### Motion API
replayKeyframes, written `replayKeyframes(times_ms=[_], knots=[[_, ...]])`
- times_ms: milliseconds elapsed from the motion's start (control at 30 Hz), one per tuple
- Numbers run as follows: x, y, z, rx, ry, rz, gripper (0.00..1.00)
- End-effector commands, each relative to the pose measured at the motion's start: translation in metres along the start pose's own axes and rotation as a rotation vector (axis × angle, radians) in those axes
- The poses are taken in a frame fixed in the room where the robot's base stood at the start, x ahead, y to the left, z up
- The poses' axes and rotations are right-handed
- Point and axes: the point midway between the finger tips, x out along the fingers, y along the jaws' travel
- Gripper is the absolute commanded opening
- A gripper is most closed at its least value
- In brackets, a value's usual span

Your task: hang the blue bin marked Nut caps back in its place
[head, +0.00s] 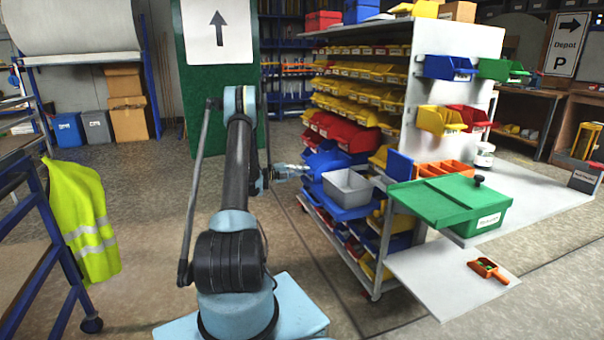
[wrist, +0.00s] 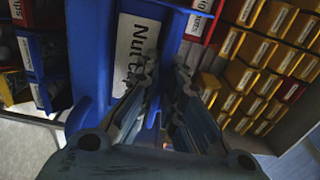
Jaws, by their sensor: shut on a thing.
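The blue bin marked Nut caps (wrist: 134,48) fills the upper middle of the wrist view, its white label tilted and partly covered by my fingers. My gripper (wrist: 164,68) is shut on this bin at its labelled front. In the head view my gripper (head: 300,171) reaches right to the side of the bin rack, at the blue bins (head: 326,160). I cannot tell there which blue bin is held. The bin's back and its contact with the rack are hidden.
The rack holds rows of yellow bins (head: 350,92) above red bins (head: 345,132). A grey bin (head: 347,186) sits close to my gripper's right.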

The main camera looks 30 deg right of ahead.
Motion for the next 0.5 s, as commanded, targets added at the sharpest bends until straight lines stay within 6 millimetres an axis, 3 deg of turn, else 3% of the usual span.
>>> replayKeyframes(times_ms=[500], knots=[[0.0, -0.018, 0.0, 0.0, 0.0, -0.002, 0.0]])
